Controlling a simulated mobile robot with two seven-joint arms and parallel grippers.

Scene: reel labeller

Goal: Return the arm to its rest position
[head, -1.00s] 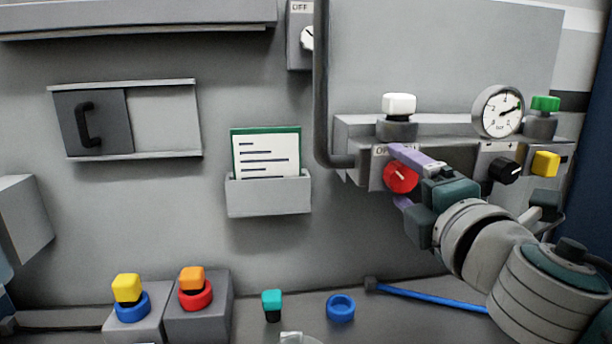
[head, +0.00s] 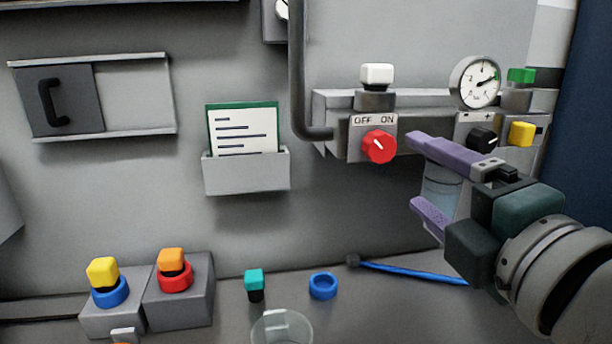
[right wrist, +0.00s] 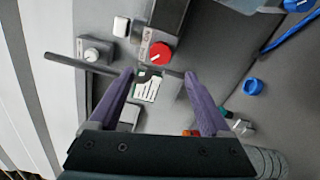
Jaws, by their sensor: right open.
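My right gripper (head: 418,172) is in the right half of the head view. Its two purple fingers are apart with nothing held between them. It is to the right of the red knob (head: 379,147) and clear of it. The red knob sits under an OFF/ON label, its white mark slanting to the upper left. In the right wrist view the open fingers (right wrist: 160,75) show with the red knob (right wrist: 160,53) beyond them. My left gripper is not in view.
A panel carries a gauge (head: 475,82), a black knob (head: 482,139) and a yellow button (head: 522,133). A card holder (head: 246,172) is on the wall. Below are a blue ring (head: 323,286), a teal-topped piece (head: 254,281), a clear cup (head: 282,328) and a blue rod (head: 415,271).

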